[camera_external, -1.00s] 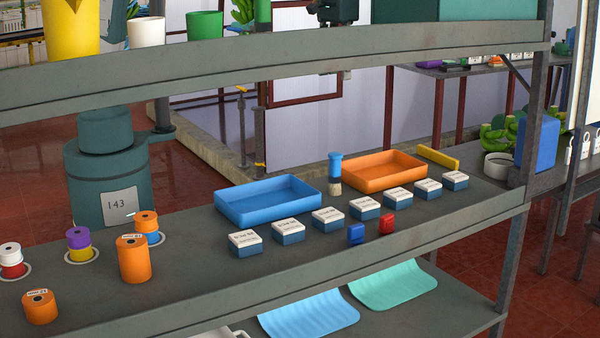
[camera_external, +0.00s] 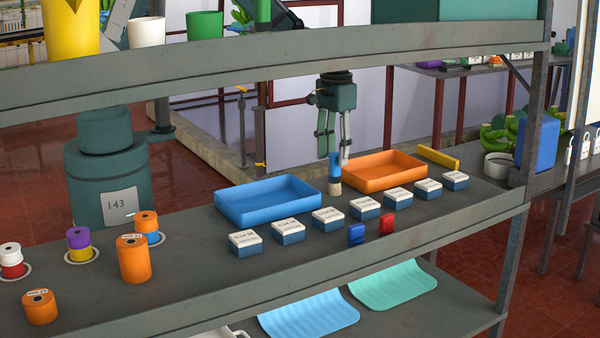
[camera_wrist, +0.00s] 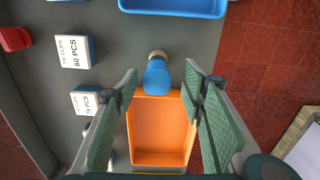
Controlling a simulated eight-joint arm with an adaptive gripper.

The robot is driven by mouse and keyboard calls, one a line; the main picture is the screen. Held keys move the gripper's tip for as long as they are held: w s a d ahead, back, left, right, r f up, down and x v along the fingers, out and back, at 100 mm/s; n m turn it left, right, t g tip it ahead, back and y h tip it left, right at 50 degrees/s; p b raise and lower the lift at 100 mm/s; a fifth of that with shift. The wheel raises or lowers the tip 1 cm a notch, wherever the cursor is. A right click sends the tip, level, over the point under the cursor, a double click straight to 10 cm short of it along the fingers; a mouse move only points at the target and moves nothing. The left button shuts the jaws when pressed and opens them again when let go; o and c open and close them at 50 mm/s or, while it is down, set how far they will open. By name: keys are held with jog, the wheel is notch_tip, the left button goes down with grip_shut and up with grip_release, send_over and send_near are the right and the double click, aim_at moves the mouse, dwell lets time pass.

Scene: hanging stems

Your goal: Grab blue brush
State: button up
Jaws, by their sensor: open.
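The blue brush (camera_external: 335,172) stands upright on the middle shelf, bristles down, between the blue tray and the orange tray. In the wrist view the brush (camera_wrist: 156,75) shows from above, its blue handle toward the camera. My gripper (camera_external: 333,155) points down, just above and behind the brush, with its fingers apart. In the wrist view my gripper (camera_wrist: 160,90) is open and empty, and the brush lies beyond the gap between the fingertips. I cannot tell the exact height between them.
A blue tray (camera_external: 268,213) and an orange tray (camera_external: 350,184) flank the brush. Several labelled boxes (camera_external: 328,219) line the shelf in front. The upper shelf (camera_external: 300,44) runs overhead. A small blue block (camera_external: 356,234) and a red block (camera_external: 387,225) lie near the front edge.

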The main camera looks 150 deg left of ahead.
aim_at(335, 179)
jog(key=shift+f, duration=0.2)
jog(key=shift+f, duration=1.3)
jog(key=shift+f, duration=0.1)
jog(key=shift+w+f, duration=0.2)
jog(key=shift+f, duration=2.3)
jog(key=shift+c, duration=0.3)
jog(key=c, duration=1)
